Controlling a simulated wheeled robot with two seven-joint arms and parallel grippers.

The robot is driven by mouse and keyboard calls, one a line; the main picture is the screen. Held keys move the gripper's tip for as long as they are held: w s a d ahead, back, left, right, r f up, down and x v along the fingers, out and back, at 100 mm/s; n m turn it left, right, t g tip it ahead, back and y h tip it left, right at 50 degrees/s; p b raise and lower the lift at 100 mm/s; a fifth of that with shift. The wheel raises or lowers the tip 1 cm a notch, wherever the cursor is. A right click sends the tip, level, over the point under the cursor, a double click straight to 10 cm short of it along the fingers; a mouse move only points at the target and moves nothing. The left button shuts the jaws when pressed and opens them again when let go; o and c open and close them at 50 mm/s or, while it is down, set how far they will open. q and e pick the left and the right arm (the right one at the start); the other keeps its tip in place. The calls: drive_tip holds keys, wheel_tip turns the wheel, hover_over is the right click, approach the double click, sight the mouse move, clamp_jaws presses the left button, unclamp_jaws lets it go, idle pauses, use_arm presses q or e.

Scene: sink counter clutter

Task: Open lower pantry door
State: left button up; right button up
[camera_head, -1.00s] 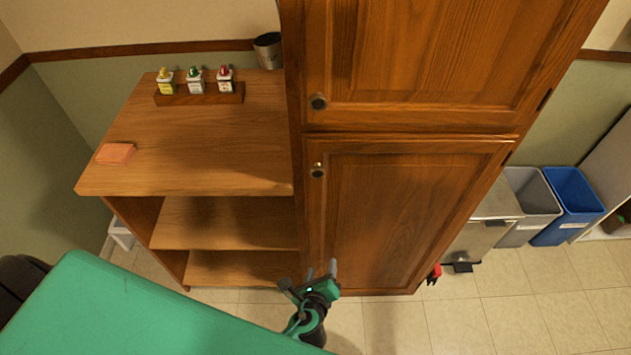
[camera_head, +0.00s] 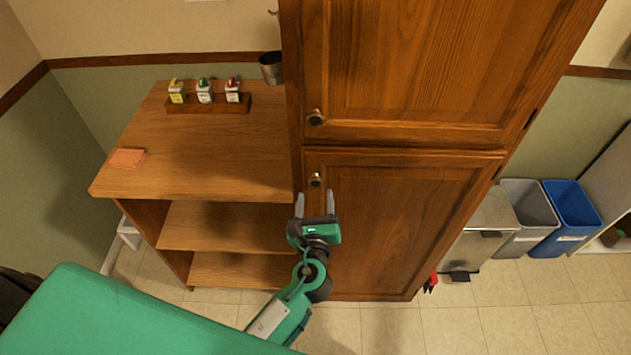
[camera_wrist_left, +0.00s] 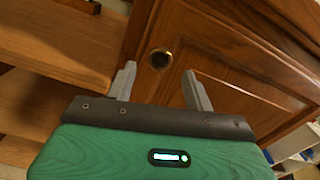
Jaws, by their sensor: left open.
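The lower pantry door (camera_head: 405,225) is a brown wooden panel and is closed. Its round brass knob (camera_head: 316,180) is near the upper left corner of the door. My left gripper (camera_head: 314,200) is open and empty, its two fingers pointing toward the knob from just below it. In the left wrist view the knob (camera_wrist_left: 159,59) shows between and beyond the two fingertips (camera_wrist_left: 158,72), not gripped. My right gripper is not in view.
The upper pantry door (camera_head: 415,75) with its own knob (camera_head: 316,118) is closed above. A wooden shelf unit (camera_head: 215,150) adjoins on the left, holding small bottles in a rack (camera_head: 208,106). Grey (camera_head: 530,215) and blue bins (camera_head: 571,215) stand at the right.

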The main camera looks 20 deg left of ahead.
sight(315, 185)
use_arm(q)
drive_tip(key=shift+p+x, duration=0.45)
drive_tip(key=shift+x, duration=1.9)
